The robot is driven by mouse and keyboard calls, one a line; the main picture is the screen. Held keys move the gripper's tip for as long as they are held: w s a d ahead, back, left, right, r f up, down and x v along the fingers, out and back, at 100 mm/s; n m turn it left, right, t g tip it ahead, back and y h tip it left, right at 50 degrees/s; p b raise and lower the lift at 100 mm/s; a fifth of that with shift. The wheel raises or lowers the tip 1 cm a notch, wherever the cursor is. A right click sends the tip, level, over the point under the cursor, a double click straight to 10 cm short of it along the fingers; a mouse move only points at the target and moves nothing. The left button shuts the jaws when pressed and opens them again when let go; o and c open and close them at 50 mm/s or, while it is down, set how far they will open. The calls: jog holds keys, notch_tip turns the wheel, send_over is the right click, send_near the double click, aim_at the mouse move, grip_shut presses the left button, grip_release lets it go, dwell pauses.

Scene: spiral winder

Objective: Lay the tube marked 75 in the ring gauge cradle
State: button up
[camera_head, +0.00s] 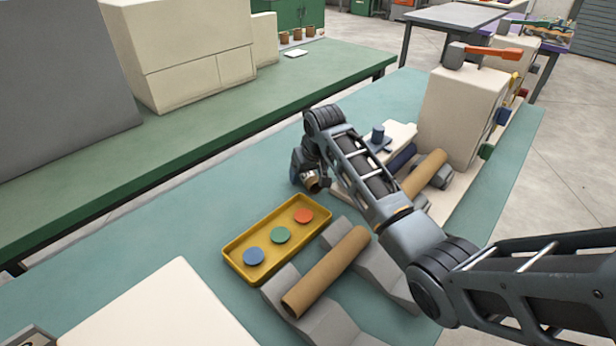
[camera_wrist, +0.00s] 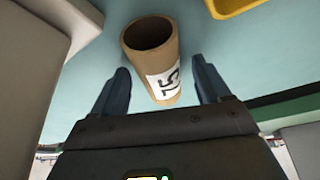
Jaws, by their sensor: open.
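A short brown cardboard tube (camera_wrist: 152,48) with a white label stands on the teal bench in the wrist view, its hollow end towards the camera. The label's sideways digits look like 75. My gripper (camera_wrist: 161,70) is open, with one dark finger on each side of the tube and gaps visible. In the head view my gripper (camera_head: 309,181) is low over the bench behind the yellow tray, and a bit of brown tube (camera_head: 314,183) shows by it. Grey V-shaped blocks (camera_head: 283,291) hold a long brown tube (camera_head: 325,272); I cannot tell whether they are the ring gauge cradle.
The yellow tray (camera_head: 232,262) holds a blue, a green and an orange disc. A cream machine (camera_head: 462,115) with another long tube (camera_head: 424,174) stands to the right. A pale flat panel (camera_head: 165,310) is at lower left. Bench left of the tray is clear.

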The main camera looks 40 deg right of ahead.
jog(key=shift+f, duration=0.25)
dwell(0.4)
jog(key=c, duration=1.1)
